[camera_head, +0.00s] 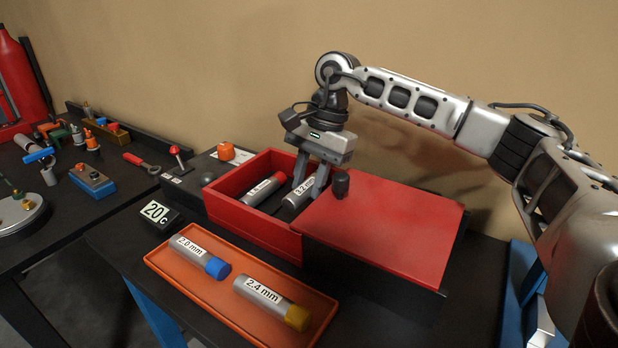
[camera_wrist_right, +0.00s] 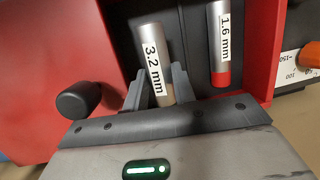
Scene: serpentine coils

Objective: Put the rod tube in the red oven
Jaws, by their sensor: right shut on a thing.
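The red oven (camera_head: 252,226) is an open-topped red box with its red lid (camera_head: 385,228) slid to the right and a black knob (camera_head: 341,183) on it. My right gripper (camera_head: 300,181) reaches down into the opening and is shut on the 3.2 mm rod tube (camera_head: 300,197). In the right wrist view this silver tube (camera_wrist_right: 151,45) lies between the two fingers. The 1.6 mm tube (camera_head: 264,188), with a red end, lies beside it in the oven, apart from the fingers. My left gripper is not in view.
An orange tray (camera_head: 207,296) in front holds a blue-capped 2.0 mm tube (camera_head: 199,256) and a yellow-capped 2.4 mm tube (camera_head: 271,301). A 20 C display (camera_head: 156,212) stands left of the oven. A cluttered bench with tools is at the far left.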

